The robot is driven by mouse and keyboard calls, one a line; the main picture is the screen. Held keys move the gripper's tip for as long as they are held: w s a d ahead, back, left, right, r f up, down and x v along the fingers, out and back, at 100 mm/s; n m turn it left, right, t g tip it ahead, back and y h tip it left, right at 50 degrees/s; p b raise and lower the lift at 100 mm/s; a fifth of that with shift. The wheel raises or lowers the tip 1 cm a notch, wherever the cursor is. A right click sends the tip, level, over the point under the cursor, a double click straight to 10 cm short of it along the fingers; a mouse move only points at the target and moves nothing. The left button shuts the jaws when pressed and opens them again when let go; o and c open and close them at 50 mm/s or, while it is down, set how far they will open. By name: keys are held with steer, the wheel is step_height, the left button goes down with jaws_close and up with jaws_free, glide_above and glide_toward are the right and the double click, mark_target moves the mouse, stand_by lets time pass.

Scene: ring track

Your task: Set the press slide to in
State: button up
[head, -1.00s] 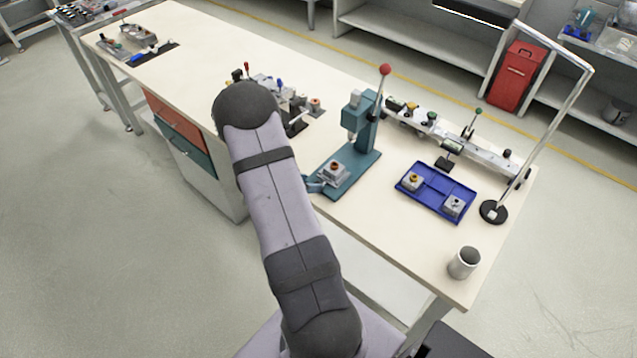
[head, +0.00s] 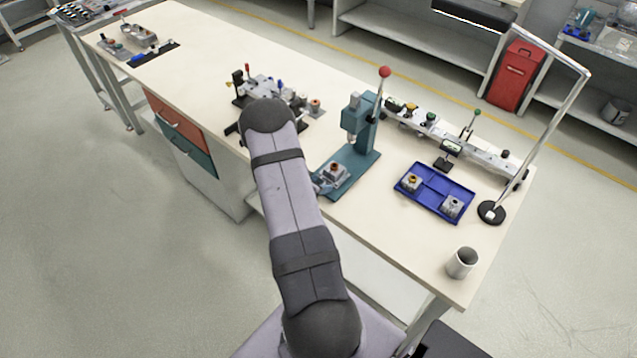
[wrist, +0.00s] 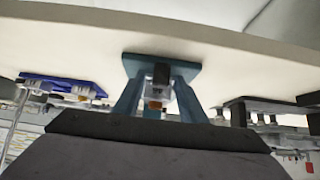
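The teal press (head: 362,132) with a red-knobbed lever stands on the bench. Its slide (head: 333,173), a light block carrying a part with an orange-brown ring, sits at the front of the base, forward of the press head. The fingers are apart, pointing toward the press. I cannot tell whether they touch the slide. In the head view, my arm hides most of the gripper.
A blue tray (head: 432,190) with two parts lies right of the press. A grey cup (head: 462,263) stands near the front corner. A lamp stand (head: 491,212) and a rail fixture (head: 455,140) are to the right. A fixture cluster (head: 268,90) stands to the left.

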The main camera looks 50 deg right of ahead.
mark_target(333, 167)
steer(key=shift+c, duration=0.4)
jaws_close()
steer(key=d, duration=0.8)
steer(key=shift+f, duration=0.1)
steer(key=shift+d, duration=0.35)
steer(key=shift+d+r, duration=0.1)
steer(key=shift+r, duration=0.1)
steer(key=shift+o, duration=0.4)
jaws_free()
steer(key=shift+d+f, duration=0.1)
